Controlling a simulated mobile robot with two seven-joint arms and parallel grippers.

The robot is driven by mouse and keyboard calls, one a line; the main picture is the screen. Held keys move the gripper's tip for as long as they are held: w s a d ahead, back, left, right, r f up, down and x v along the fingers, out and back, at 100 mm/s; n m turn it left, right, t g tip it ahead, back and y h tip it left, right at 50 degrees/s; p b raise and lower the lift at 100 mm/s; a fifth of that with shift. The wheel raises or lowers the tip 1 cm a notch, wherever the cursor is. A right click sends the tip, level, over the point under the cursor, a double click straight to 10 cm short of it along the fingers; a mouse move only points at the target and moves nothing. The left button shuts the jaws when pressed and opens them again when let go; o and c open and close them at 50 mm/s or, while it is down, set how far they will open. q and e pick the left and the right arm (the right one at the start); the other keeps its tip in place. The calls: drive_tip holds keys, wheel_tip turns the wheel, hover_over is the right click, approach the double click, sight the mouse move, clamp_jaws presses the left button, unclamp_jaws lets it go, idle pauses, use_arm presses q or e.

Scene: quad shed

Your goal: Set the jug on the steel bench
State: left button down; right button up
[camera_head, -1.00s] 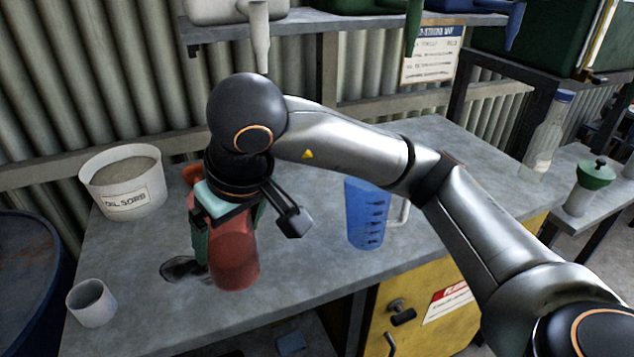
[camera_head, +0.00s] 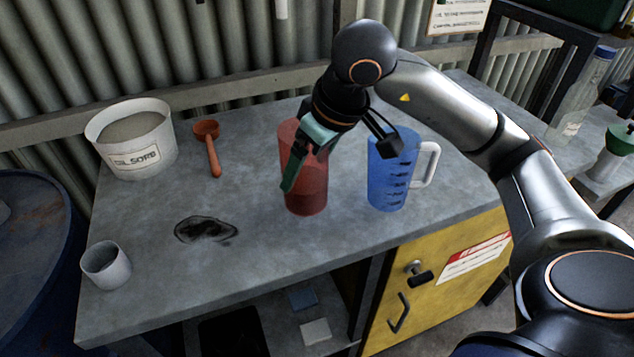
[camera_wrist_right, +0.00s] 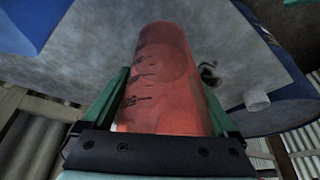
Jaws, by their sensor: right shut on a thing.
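A red translucent jug (camera_head: 310,192) is upright over the middle of the grey bench (camera_head: 262,265). My right gripper (camera_head: 307,172) comes down on it from above and is shut on it. In the right wrist view the red jug (camera_wrist_right: 165,85) with dark scale marks stands between the green finger pads. I cannot tell whether its base touches the bench. A blue measuring jug (camera_head: 388,175) with a white handle stands on the bench just to the right. My left gripper is out of view.
A white OIL SORB bucket (camera_head: 140,155), an orange scoop (camera_head: 211,150) and a grey cup (camera_head: 106,266) are on the bench. A dark oily stain (camera_head: 206,229) marks its surface. A blue drum (camera_head: 40,260) is at left. The front middle of the bench is clear.

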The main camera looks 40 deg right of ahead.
drive_tip(key=shift+d+f, duration=0.7)
drive_tip(key=shift+f, duration=0.15)
drive_tip(key=shift+d+f+b, duration=0.1)
drive_tip(key=shift+f+b, duration=0.2)
drive_tip(key=shift+f, duration=1.25)
drive_tip(key=shift+f, duration=0.1)
drive_tip(key=shift+f+b, duration=0.2)
drive_tip(key=shift+b, duration=0.1)
drive_tip(key=o, duration=1.5)
drive_tip(key=shift+r, duration=0.1)
drive_tip(key=shift+r, duration=0.1)
drive_tip(key=shift+r+p, duration=0.2)
drive_tip(key=shift+p, duration=0.25)
drive_tip(key=p+v, duration=0.1)
drive_tip(key=v, duration=1)
drive_tip(key=shift+s+r, duration=0.3)
drive_tip(key=shift+r, duration=0.05)
